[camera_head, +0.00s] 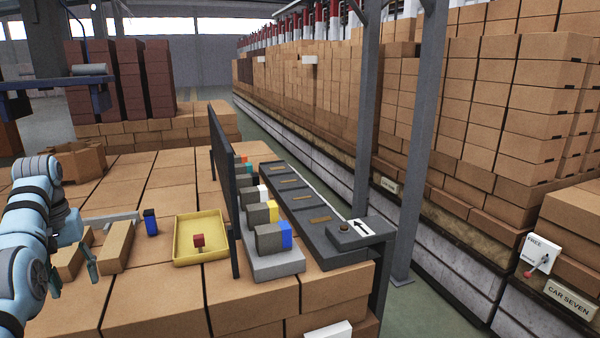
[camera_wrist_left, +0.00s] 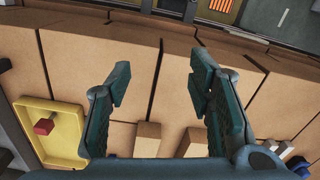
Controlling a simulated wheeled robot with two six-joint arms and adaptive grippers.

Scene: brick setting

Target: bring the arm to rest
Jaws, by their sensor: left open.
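My left arm (camera_head: 30,225) comes in from the left in the head view, over the brick stack's top. My left gripper (camera_head: 88,255) hangs above the bricks there, left of the yellow tray (camera_head: 187,261). In the left wrist view the gripper (camera_wrist_left: 160,78) has its two dark green fingers spread wide, with nothing between them but the bricks beneath. The yellow tray also shows in that view (camera_wrist_left: 66,150), to the left of the fingers and apart from them. My right gripper is not in view.
A red block (camera_head: 198,240) is in the tray. A blue bottle-like item (camera_head: 151,222) and loose wooden blocks (camera_head: 117,247) are near the gripper. A dark upright panel (camera_head: 222,180) stands right of the tray, beside a row of coloured blocks (camera_head: 268,237). Bare brick lies behind the tray.

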